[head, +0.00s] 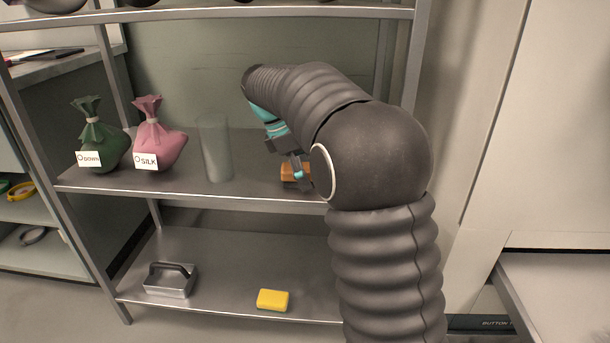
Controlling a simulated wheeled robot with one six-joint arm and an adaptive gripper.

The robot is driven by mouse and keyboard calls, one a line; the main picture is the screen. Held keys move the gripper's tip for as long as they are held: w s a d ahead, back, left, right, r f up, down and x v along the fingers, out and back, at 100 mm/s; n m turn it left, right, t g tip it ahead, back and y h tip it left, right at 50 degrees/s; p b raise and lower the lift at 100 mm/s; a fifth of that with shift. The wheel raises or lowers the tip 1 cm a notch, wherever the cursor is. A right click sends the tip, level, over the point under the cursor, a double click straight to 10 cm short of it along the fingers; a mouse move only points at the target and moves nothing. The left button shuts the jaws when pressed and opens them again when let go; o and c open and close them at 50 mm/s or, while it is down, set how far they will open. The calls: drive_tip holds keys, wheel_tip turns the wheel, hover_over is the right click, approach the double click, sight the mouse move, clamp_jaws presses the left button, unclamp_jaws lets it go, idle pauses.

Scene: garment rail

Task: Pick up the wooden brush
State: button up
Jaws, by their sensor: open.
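A small orange-brown wooden block (288,172), which looks like the wooden brush, lies on the middle shelf near its front edge. My arm hides its right part, and no bristles can be made out. My gripper (299,172) is open, pointing down right at the brush. Whether the fingers touch it or stand around it cannot be told, because my arm covers part of the view.
On the same shelf (240,190) stand a clear cylinder (215,150), a pink SILK bag (158,140) and a green DOWN bag (102,140). The lower shelf holds a yellow sponge-like block (273,300) and a metal block with a dark handle (170,281). A shelf hangs above.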

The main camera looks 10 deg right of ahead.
drive_tip(key=shift+f+p, duration=0.25)
drive_tip(key=shift+p, duration=0.05)
idle(0.5)
drive_tip(key=c, duration=1.3)
